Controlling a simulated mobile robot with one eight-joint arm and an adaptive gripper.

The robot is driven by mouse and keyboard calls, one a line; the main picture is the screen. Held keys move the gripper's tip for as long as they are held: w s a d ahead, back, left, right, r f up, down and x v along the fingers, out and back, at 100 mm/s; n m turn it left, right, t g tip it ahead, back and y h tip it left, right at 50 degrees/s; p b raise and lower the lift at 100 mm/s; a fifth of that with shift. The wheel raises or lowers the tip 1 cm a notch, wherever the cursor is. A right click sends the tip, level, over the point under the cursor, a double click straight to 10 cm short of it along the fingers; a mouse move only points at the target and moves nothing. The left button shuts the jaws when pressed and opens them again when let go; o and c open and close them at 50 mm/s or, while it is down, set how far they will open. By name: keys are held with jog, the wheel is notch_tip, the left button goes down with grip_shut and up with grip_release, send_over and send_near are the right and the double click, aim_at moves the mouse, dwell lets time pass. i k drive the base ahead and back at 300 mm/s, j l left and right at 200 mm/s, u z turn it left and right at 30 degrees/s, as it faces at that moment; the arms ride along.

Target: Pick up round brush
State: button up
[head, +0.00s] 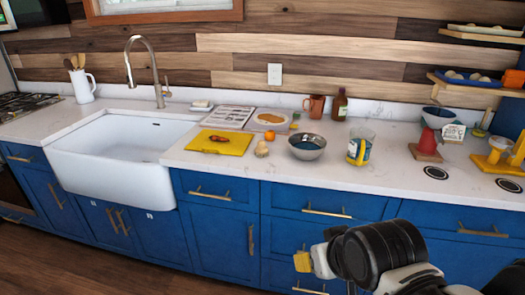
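A small tan, rounded object that looks like the round brush (262,149) stands on the white counter near its front edge. It is between the yellow board and a grey metal bowl. My gripper (305,261) is at the lower middle of the head view, in front of the blue drawers and below the counter top. It is well apart from the brush. A yellow piece shows at its tip; I cannot tell whether this is part of the gripper. The finger opening is not clear from this angle.
The yellow board (220,142) with a reddish item is left of the brush; the metal bowl (307,147) is right. A glass jug (360,146) stands further right. The white sink (125,150) is at left. Bare counter lies in front of the jug.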

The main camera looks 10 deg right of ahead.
aim_at(261, 149)
jog(key=i+j+z, duration=0.25)
jog(key=i, duration=0.2)
jog(key=i+j+z, duration=0.25)
jog(key=i, duration=0.25)
jog(key=i+j+z, duration=0.25)
jog(key=i, duration=0.2)
